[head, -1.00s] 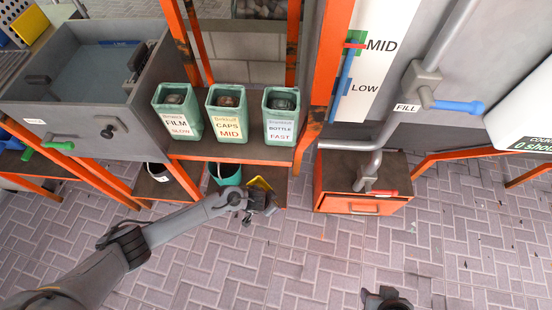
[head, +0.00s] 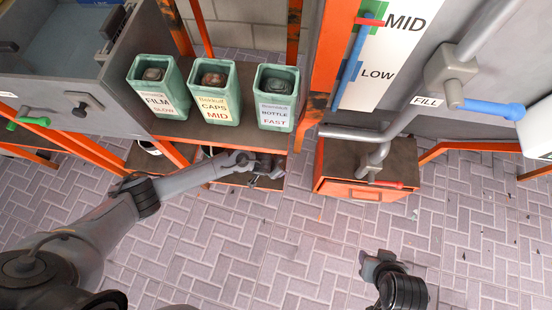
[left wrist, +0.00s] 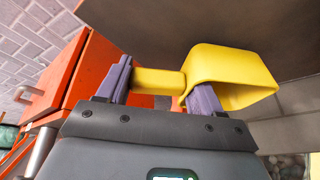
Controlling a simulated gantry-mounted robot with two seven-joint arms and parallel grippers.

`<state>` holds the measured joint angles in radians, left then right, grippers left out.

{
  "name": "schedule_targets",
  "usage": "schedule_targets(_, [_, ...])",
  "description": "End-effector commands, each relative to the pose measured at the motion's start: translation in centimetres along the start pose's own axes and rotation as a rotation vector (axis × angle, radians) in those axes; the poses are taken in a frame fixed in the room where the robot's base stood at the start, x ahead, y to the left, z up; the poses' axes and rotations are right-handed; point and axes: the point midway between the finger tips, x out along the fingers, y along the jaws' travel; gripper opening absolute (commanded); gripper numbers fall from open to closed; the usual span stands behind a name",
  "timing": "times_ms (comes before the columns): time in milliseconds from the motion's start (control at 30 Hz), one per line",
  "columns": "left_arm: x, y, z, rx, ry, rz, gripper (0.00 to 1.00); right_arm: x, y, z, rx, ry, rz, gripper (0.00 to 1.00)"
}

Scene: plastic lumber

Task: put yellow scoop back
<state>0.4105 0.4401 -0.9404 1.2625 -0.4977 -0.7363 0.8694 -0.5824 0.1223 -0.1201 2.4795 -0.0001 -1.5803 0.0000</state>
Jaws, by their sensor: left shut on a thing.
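The yellow scoop (left wrist: 236,76) shows in the left wrist view, with its square bowl to the right and its handle between the two purple fingers. My left gripper (left wrist: 160,90) is shut on the handle. In the head view my left gripper (head: 266,170) is at the edge of the lower shelf, below the bins, and the scoop cannot be made out there. My right gripper (head: 380,264) is low on the right, away from the scoop; its jaws are too small to judge.
Three green bins (head: 275,97) labelled film, caps and bottle stand on the orange-framed shelf (head: 222,137) above my left gripper. A dark panel (left wrist: 200,25) hangs close over the scoop. An orange box (head: 366,172) stands to the right. The brick floor in front is clear.

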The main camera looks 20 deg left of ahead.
Motion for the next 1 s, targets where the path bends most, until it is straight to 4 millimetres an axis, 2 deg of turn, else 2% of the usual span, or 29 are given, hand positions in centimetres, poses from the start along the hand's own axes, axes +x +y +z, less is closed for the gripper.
schedule_targets(467, [0.61,0.05,0.15,-0.002,0.002,0.000,0.31,0.31,-0.14,-0.05,0.005,0.004,-0.004,0.43])
schedule_targets(500, [0.54,0.03,0.12,-0.002,0.002,0.000,0.70,0.25,-0.14,-0.07,0.005,0.004,-0.004,0.43])
schedule_targets(633, [0.53,0.02,0.13,-0.001,0.002,-0.001,0.90,0.24,-0.13,-0.07,0.005,0.004,-0.004,0.43])
schedule_targets(1000, [0.28,-0.04,0.02,0.000,0.002,-0.001,0.92,0.11,0.00,-0.09,0.000,0.004,0.000,0.43])
